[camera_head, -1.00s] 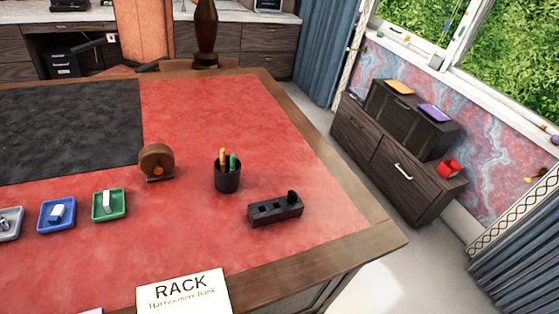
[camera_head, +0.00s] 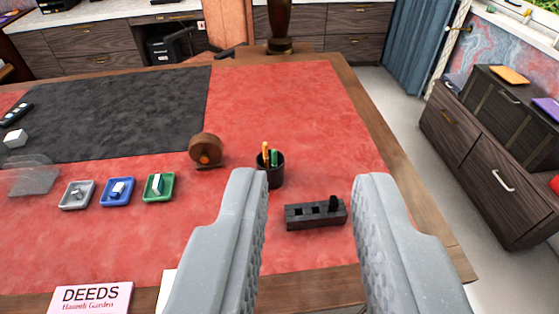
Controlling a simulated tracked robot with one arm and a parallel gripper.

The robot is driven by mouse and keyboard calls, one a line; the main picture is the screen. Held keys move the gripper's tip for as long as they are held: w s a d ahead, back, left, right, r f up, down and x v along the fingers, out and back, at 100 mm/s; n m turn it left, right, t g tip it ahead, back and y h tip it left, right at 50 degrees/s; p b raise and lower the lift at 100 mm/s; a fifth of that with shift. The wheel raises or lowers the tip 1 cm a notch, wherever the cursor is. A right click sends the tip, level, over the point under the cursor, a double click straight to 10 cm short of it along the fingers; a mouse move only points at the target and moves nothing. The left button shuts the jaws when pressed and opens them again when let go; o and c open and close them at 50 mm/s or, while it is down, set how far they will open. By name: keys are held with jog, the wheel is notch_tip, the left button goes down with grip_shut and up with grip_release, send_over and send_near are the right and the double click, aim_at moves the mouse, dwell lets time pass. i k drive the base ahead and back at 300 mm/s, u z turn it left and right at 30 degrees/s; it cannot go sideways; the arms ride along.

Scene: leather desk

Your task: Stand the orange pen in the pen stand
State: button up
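The orange pen (camera_head: 265,150) stands in a black cup (camera_head: 271,177) on the red leather desk, beside a green pen (camera_head: 274,158). The pen stand looks to be the black block (camera_head: 300,216) to the right of and nearer than the cup. It has square holes in its top, and a dark upright piece (camera_head: 333,203) at its right end. My gripper (camera_head: 310,180) is open and empty, with its grey fingers wide apart in the foreground. In the picture the block lies between the fingers, and the left finger covers a little of the cup's lower left.
Grey (camera_head: 76,194), blue (camera_head: 117,191) and green (camera_head: 158,187) trays hold small items at left. A brown round dispenser (camera_head: 205,149) stands behind them. Red leather right of the cup is clear.

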aim_at(298, 217)
jog(key=z, duration=0.1)
jog(key=i, duration=1)
jog(key=u, duration=0.05)
